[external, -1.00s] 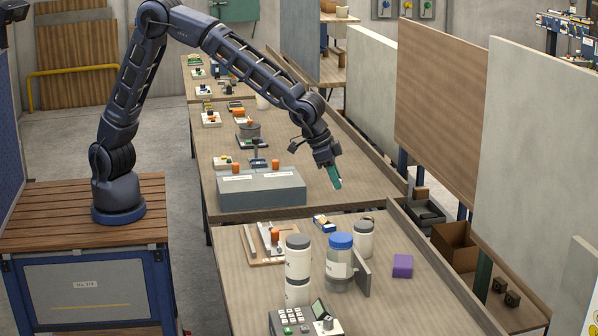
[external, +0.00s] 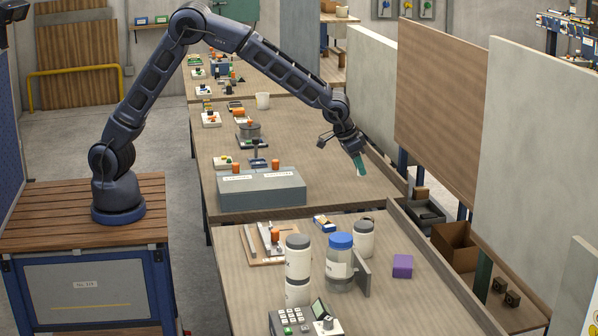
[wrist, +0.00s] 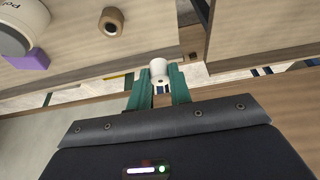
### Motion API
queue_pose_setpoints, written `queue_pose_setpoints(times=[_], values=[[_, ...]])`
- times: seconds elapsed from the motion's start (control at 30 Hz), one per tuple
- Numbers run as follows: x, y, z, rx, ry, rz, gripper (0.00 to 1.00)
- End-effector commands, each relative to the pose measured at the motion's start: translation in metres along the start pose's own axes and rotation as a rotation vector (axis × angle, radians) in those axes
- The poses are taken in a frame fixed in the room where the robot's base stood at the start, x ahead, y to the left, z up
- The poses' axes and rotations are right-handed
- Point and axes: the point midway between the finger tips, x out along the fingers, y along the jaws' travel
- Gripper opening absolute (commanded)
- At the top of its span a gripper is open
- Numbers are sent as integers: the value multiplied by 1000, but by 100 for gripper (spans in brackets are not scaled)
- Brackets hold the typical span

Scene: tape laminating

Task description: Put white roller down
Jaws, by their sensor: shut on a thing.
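The white roller (wrist: 158,69) is between the green fingertips of my gripper (wrist: 160,86) in the wrist view. The fingers are shut on it, and its round end with a small dark hole shows. In the external view my gripper (external: 361,167) hangs at the end of the outstretched arm, over the right side of the middle table (external: 335,190). The fingers point down and slightly right, apart from the table top. The roller cannot be made out in that view.
A brown roll (wrist: 110,21), a purple block (wrist: 27,56) and a white container (wrist: 18,28) show in the wrist view. A grey box (external: 262,193) stands left of my gripper in the external view. The table around the gripper is mostly clear.

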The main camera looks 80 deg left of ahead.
Motion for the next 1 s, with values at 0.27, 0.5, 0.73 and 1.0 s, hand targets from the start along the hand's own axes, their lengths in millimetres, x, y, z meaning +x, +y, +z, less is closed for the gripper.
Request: queue_pose_setpoints(times=[0.27,0.5,0.73,1.0], values=[[58,0,25,1,-3,-1,0],[94,0,39,0,-1,0,0],[105,0,44,0,0,1,0],[136,0,57,1,-1,0,0]])
